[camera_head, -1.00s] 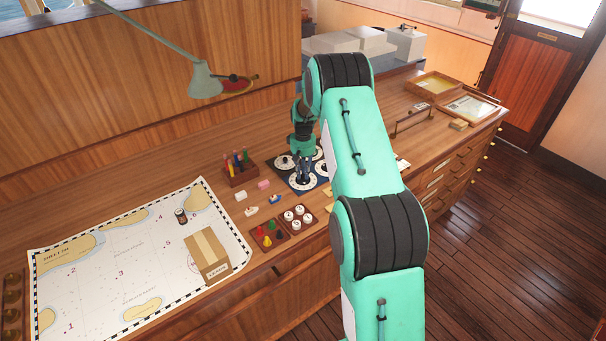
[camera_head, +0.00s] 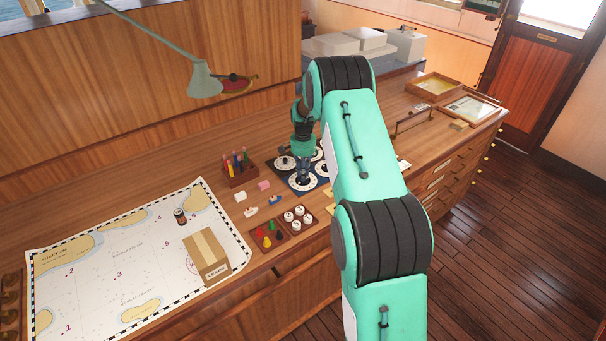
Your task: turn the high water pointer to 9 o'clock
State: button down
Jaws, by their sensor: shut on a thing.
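A dark blue board with several white round dials (camera_head: 284,162) lies on the wooden counter in the head view. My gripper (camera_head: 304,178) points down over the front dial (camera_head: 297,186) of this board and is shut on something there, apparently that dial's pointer. The pointer itself is hidden by the fingers, and its angle cannot be read. The dial labels are too small to tell which one is high water. My arm hides the right part of the board.
A pen rack (camera_head: 239,170) stands left of the board. In front are small blocks, a tray of white round pieces (camera_head: 297,218) and a tray of coloured pawns (camera_head: 268,237). A chart (camera_head: 120,270) with a cardboard box (camera_head: 206,256) lies at left. A lamp (camera_head: 204,80) hangs above.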

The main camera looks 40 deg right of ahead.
jog(key=shift+m, duration=1.3)
jog(key=c, duration=1.6)
grip_release()
jog(key=shift+r, duration=0.15)
jog(key=shift+r, duration=5.85)
